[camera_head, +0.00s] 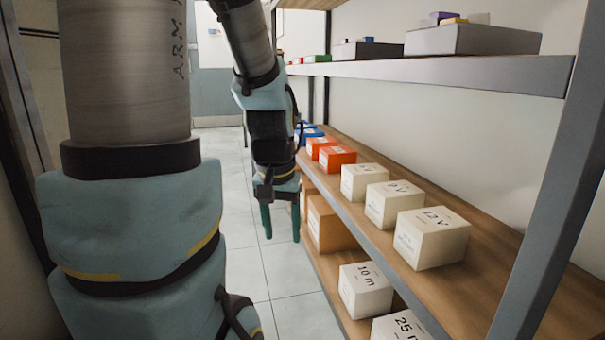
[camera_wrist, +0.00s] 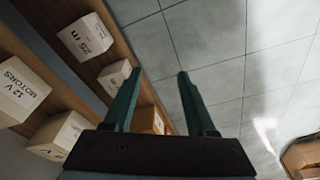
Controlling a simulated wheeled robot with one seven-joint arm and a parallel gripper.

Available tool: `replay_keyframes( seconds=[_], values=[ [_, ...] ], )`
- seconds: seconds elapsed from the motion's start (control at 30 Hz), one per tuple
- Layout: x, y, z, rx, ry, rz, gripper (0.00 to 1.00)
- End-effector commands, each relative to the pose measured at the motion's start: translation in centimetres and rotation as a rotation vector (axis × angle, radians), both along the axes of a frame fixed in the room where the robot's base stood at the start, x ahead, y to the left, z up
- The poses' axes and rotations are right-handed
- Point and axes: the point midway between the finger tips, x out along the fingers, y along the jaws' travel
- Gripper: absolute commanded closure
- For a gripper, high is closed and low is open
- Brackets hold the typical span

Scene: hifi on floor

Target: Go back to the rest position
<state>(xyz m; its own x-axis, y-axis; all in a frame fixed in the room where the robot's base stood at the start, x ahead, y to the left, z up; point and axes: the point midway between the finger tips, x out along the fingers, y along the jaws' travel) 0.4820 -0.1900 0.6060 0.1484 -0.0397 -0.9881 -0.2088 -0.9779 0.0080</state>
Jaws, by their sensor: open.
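My gripper (camera_head: 281,221) hangs from my arm in the head view, over the aisle just left of the shelf rack. Its two green fingers point down.
The rack's middle shelf (camera_head: 462,300) carries white boxes (camera_head: 432,238) and orange boxes (camera_head: 337,157). More boxes (camera_head: 366,290) stand on the lower shelf. A metal upright (camera_head: 550,200) stands at right. The tiled floor (camera_head: 290,275) is clear.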

Motion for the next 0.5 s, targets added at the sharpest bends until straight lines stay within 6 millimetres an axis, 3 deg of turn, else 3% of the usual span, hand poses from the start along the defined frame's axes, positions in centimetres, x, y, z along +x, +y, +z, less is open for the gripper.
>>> replay_keyframes(
  seconds=[0.1, 0.13, 0.2, 0.5],
  values=[
    [-2.4, 2.8, -3.4, 0.008, 0.023, 0.113, 0.43],
    [-2.7, 3.1, -3.3, 0.008, 0.022, 0.129, 0.43],
    [-2.3, 2.7, -0.9, 0.006, 0.014, 0.116, 0.43],
    [-2.2, 2.7, 5.7, 0.007, 0.014, 0.112, 0.43]
  ],
)
